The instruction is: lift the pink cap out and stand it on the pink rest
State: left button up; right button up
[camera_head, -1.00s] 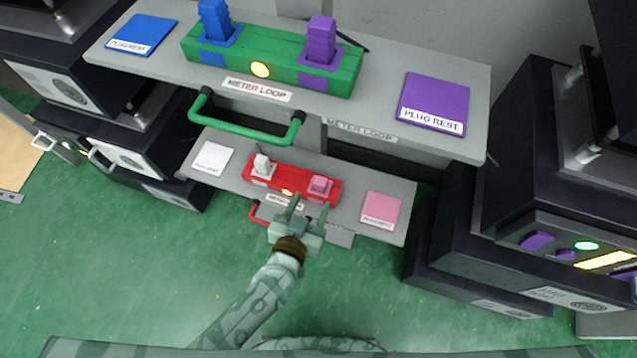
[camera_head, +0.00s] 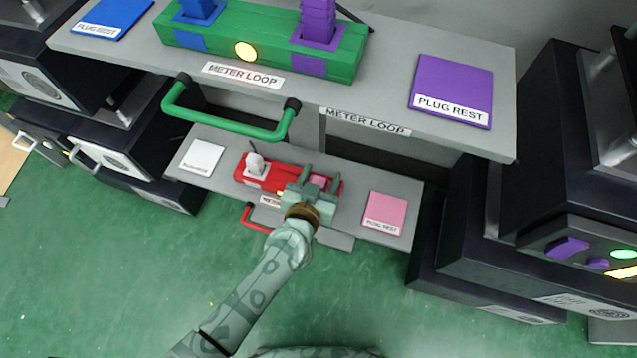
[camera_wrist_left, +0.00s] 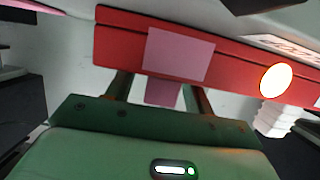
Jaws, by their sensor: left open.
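The pink cap (camera_head: 319,182) sits in the right part of the red block (camera_head: 262,174) on the lower grey shelf. My left gripper (camera_head: 321,176) is open, with one finger to each side of the cap. In the left wrist view the pink cap (camera_wrist_left: 162,92) shows between the two fingers, below the pink patch on the red block (camera_wrist_left: 120,38); I cannot tell whether the fingers touch it. The pink rest (camera_head: 386,212) is a flat labelled square on the shelf to the right, empty. My right gripper is not in view.
A white plug (camera_head: 256,163) stands in the red block's left part, and a white rest (camera_head: 203,157) lies farther left. The upper shelf (camera_head: 400,60) overhangs behind, with a green handle (camera_head: 228,122). A red handle (camera_head: 250,216) is at the lower shelf's front.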

pick_arm(q)
jog(key=shift+w, duration=0.15)
jog(key=c, duration=1)
jog(key=shift+c, duration=0.2)
jog(key=shift+r, duration=0.1)
